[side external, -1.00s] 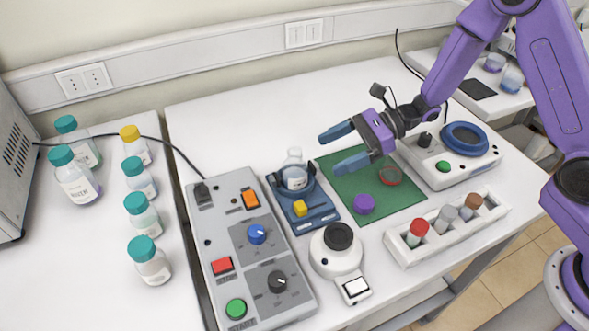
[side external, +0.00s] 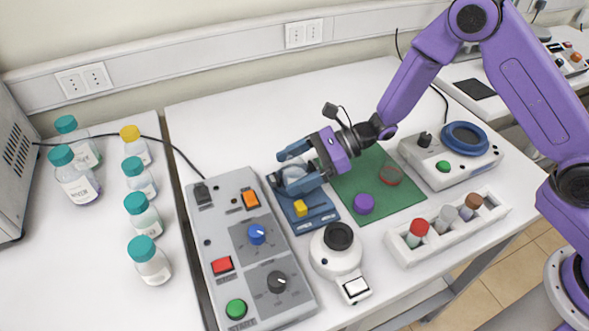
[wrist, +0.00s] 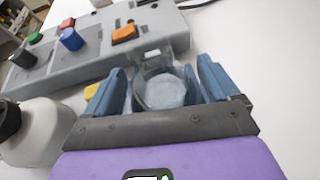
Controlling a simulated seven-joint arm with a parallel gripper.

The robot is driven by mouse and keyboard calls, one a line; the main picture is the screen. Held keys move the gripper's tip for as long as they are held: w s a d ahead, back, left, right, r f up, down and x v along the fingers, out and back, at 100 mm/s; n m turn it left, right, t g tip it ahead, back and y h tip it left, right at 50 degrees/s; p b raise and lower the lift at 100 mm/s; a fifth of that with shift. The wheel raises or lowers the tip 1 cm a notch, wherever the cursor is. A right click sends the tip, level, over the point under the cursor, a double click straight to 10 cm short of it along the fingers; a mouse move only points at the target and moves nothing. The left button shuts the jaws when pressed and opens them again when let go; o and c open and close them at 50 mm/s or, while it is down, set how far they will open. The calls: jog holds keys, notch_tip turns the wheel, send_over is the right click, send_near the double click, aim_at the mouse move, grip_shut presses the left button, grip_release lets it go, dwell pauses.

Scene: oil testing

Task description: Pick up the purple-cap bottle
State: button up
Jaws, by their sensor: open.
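A clear, uncapped glass bottle (side external: 294,173) stands in the blue device (side external: 318,214), partly hidden by my fingers. A purple cap (side external: 364,204) lies apart from it on the green mat (side external: 400,210). My gripper (side external: 285,171) is open, with one blue finger on each side of the bottle. In the wrist view the clear bottle (wrist: 160,90) shows between the two fingers, with a narrow gap visible at its right side. I cannot tell whether the left finger touches it.
A grey control box (side external: 240,250) stands left of the blue device. A white round device (side external: 337,260) is in front. A white rack (side external: 445,228) of capped vials is at right. Several teal-capped bottles (side external: 142,214) stand on the left table. The back of the table is clear.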

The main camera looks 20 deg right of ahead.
aim_at(295, 157)
jog(key=c, duration=1.2)
jog(key=shift+r, duration=0.15)
jog(key=shift+w+r, duration=0.1)
jog(key=shift+r, duration=0.4)
notch_tip(295, 157, up, 2)
jog(key=s+d+r, duration=0.2)
jog(key=s+r, duration=0.1)
jog(key=s+d+r, duration=0.3)
jog(key=s, duration=0.1)
jog(key=s+d+r, duration=0.3)
jog(key=s, duration=0.1)
jog(key=shift+s+r, duration=0.25)
jog(key=shift+r, duration=0.15)
